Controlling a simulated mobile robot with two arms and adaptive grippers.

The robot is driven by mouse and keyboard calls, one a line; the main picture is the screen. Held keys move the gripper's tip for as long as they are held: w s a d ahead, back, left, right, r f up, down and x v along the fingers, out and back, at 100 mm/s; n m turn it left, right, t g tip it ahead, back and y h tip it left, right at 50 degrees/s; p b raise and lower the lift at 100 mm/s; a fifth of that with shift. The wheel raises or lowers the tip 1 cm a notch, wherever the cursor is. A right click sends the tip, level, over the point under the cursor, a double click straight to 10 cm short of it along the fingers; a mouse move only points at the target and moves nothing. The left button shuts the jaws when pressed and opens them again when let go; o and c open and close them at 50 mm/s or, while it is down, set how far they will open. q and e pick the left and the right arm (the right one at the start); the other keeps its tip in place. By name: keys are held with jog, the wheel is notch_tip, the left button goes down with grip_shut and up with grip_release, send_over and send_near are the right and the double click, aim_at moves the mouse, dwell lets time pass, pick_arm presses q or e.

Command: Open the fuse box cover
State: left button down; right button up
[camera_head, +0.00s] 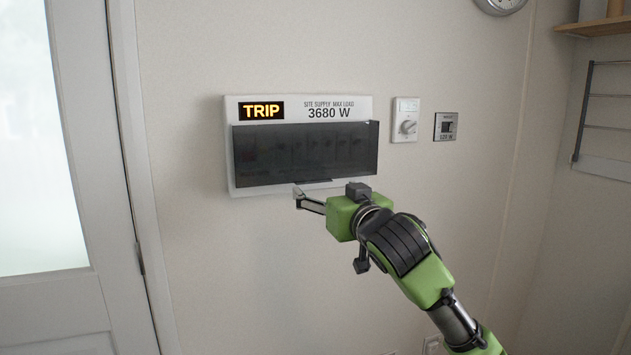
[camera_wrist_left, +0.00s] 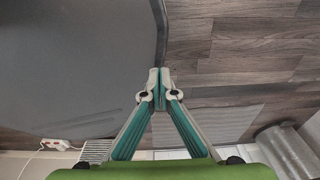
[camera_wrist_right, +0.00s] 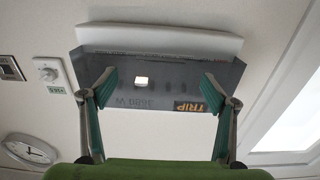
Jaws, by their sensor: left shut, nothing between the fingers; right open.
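The fuse box (camera_head: 228,150) is a white panel on the wall with a lit TRIP sign and the text 3680 W. Its dark, see-through cover (camera_head: 270,155) hangs down over a row of switches and looks shut. My right gripper (camera_head: 297,194) is just below the cover's lower edge; whether it touches cannot be told. In the right wrist view, my right gripper (camera_wrist_right: 158,85) is open and empty, with the cover (camera_wrist_right: 150,70) between and beyond its fingers. My left gripper (camera_wrist_left: 159,78) is shut and empty, over the floor in the left wrist view, out of the head view.
A dial switch (camera_head: 405,120) and a small metal plate (camera_head: 446,126) sit on the wall right of the fuse box. A door (camera_head: 90,200) is at the left. A rack (camera_head: 600,110) and shelf are at the right.

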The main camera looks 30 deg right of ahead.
aim_at(315, 182)
jog(key=p+x, duration=0.1)
jog(key=x, duration=0.5)
jog(key=shift+w, duration=0.4)
jog(key=shift+r, duration=0.1)
jog(key=c, duration=1.6)
